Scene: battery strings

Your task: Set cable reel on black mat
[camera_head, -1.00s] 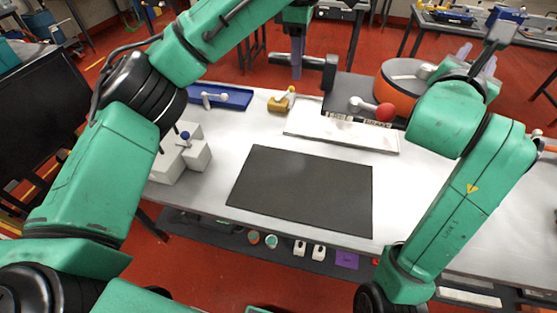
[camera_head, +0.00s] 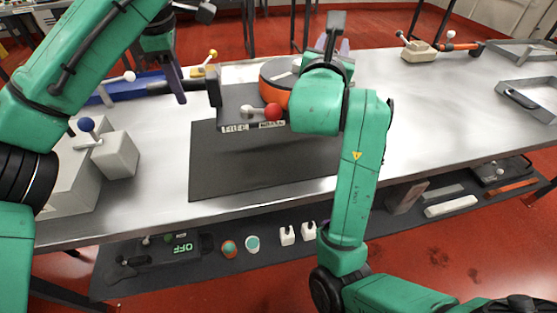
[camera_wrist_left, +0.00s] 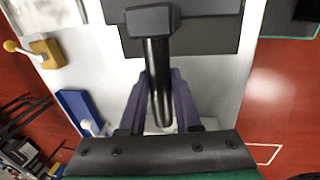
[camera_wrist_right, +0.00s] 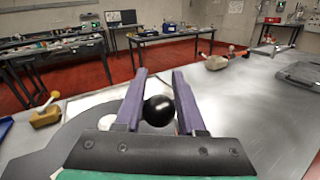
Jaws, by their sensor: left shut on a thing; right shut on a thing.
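The cable reel (camera_head: 273,88) has an orange drum on a dark grey base with a black side handle. It appears raised over the rear part of the black mat (camera_head: 262,170), with a shadow below it. My left gripper (camera_head: 174,80) is shut on the black handle, which shows between its fingers in the left wrist view (camera_wrist_left: 160,85). My right gripper (camera_wrist_right: 159,74) is at the reel's far right side, with a black ball knob (camera_wrist_right: 158,110) between its fingers. My right arm hides part of the reel in the head view. The front of the mat is bare.
A red-tipped lever (camera_head: 272,112) is in front of the drum. Pale blocks with a blue knob (camera_head: 87,125) stand left of the mat. A blue tray (camera_head: 120,92) and a yellow clamp (camera_head: 205,66) lie behind. The table right of my right arm is largely clear.

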